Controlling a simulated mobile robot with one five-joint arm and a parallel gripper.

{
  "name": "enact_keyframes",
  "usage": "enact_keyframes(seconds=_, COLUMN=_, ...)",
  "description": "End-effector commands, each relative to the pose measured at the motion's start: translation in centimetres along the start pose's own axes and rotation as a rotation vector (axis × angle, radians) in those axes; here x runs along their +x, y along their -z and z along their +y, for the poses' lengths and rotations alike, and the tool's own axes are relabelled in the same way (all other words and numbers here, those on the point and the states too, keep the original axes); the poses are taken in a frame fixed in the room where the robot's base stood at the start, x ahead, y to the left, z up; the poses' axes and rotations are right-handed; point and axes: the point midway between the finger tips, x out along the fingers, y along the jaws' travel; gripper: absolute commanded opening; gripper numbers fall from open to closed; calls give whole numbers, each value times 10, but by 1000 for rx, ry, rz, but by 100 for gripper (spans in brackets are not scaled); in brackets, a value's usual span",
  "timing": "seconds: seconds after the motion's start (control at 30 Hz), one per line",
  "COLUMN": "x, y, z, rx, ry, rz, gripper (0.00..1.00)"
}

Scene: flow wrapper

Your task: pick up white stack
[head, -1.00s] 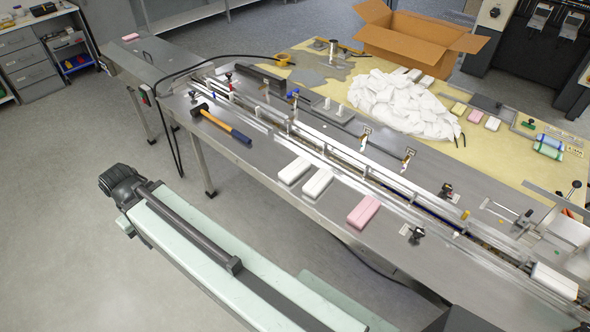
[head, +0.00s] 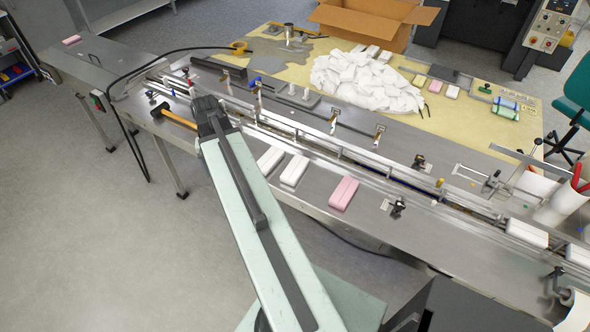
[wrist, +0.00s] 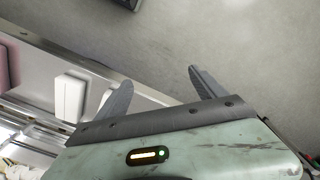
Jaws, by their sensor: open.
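Two white stacks lie side by side near the front edge of the steel table in the head view, a left one (head: 270,160) and a right one (head: 294,170). In the wrist view a white stack (wrist: 70,97) shows to the left of my gripper (wrist: 160,78). The other white stack is partly hidden behind the left finger. My gripper is open and empty, with the table edge and floor behind its fingers. It is apart from the stacks.
A pink stack (head: 343,193) lies right of the white stacks. The infeed rail (head: 345,157) runs close behind them. A hammer (head: 178,118) lies left, by my arm. White packs (head: 527,233) sit on the line at right. A white heap (head: 365,82) and carton (head: 370,22) are behind.

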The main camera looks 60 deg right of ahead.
Motion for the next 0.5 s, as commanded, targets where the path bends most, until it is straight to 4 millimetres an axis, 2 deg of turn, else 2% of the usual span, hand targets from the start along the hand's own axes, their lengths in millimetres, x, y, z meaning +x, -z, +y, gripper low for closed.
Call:
enact_keyframes(seconds=0.03, x=0, y=19, z=48, rx=123, ry=0, rz=0, gripper=80)
enact_keyframes(seconds=0.1, x=0, y=34, z=106, rx=281, ry=0, rz=0, gripper=80)
enact_keyframes(seconds=0.2, x=0, y=43, z=177, rx=461, ry=0, rz=0, gripper=80)
enact_keyframes(seconds=0.3, x=0, y=44, z=223, rx=578, ry=0, rz=0, gripper=80)
enact_keyframes(seconds=0.33, x=0, y=44, z=233, rx=602, ry=0, rz=0, gripper=80)
enact_keyframes(seconds=0.4, x=0, y=43, z=246, rx=637, ry=0, rz=0, gripper=80)
enact_keyframes(seconds=0.5, x=0, y=43, z=251, rx=650, ry=0, rz=0, gripper=80)
